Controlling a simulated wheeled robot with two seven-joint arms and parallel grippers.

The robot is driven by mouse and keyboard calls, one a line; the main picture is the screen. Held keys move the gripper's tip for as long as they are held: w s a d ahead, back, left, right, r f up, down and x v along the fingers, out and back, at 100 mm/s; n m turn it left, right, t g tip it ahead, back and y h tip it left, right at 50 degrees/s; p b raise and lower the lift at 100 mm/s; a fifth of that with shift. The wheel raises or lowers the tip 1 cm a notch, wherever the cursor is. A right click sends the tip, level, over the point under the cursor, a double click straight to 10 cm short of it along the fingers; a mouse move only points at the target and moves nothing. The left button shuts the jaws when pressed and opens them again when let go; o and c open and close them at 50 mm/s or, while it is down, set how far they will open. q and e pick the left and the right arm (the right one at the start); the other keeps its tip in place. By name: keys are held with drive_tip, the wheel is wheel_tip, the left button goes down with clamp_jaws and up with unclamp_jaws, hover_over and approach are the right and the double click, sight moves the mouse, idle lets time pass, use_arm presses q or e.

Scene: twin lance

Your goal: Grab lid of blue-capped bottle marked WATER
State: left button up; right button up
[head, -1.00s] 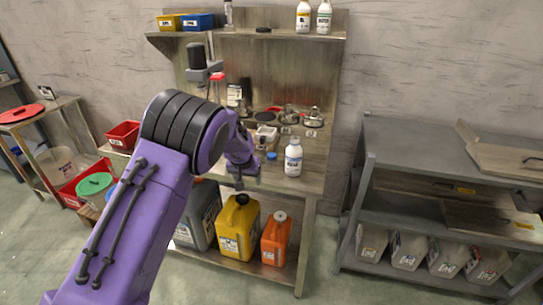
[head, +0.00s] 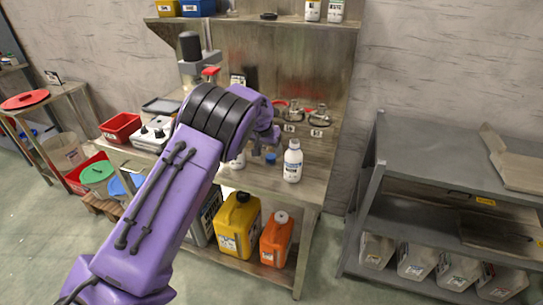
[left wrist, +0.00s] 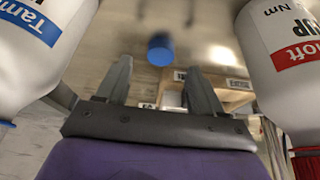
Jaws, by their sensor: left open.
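The bottle's small print is unreadable in the head view. The blue cap also shows in the left wrist view (left wrist: 160,50), beyond and between my fingertips. I cannot tell whether it sits on a bottle. My left gripper (head: 270,135) is above and behind the bench edge, partly hidden by its wrist; in the left wrist view (left wrist: 160,80) its fingers are apart and empty. My right gripper is out of view.
In the left wrist view, a blue-labelled white container (left wrist: 40,45) and a red-labelled one (left wrist: 285,60) flank the fingers closely. Another white bottle (head: 238,160) is partly behind my arm. Yellow (head: 237,222) and orange (head: 277,240) jugs stand on the lower shelf.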

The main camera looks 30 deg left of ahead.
sight(271, 156)
use_arm(q)
drive_tip(key=x, duration=0.4)
drive_tip(key=shift+s+p, duration=0.1)
drive_tip(key=shift+p, duration=0.3)
drive_tip(key=c, duration=1.1)
drive_tip(key=shift+r, duration=0.1)
